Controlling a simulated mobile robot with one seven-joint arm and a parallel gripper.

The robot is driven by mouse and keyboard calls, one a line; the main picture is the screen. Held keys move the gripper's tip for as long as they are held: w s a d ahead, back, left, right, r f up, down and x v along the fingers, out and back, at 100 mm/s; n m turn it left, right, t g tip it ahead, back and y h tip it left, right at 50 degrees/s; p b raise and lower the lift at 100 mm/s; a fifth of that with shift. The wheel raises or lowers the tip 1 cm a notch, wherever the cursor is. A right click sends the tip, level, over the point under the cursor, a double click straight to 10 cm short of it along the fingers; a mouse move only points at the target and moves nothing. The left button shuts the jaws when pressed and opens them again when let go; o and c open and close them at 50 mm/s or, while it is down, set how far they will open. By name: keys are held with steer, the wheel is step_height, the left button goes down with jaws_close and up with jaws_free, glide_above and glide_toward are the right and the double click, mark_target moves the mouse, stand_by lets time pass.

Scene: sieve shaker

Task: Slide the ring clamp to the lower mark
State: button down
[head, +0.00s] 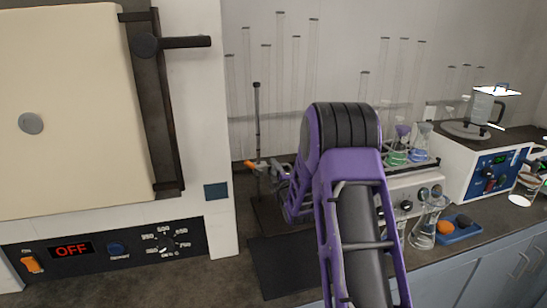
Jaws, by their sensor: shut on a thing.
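A dark upright stand rod (257,120) rises from the bench left of my arm. The ring clamp (252,164), with an orange part, sits low on the rod. My gripper (280,174) is at the clamp's right side, small and partly hidden behind my purple arm. It is shut on the clamp. The fingertips and the clamp's ring are hard to make out. I cannot make out the marks on the rod.
A large oven (100,130) with a display reading OFF fills the left. Glass flasks (428,222), a blue tray (460,230) and a white instrument (487,165) stand to the right. Tall glass tubes (265,90) line the wall behind. A dark mat (275,270) lies in front.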

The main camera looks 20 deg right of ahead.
steer(key=c, duration=0.6)
jaws_free()
steer(key=s, duration=1.7)
steer(key=shift+s, duration=0.2)
steer(key=shift+r, duration=0.1)
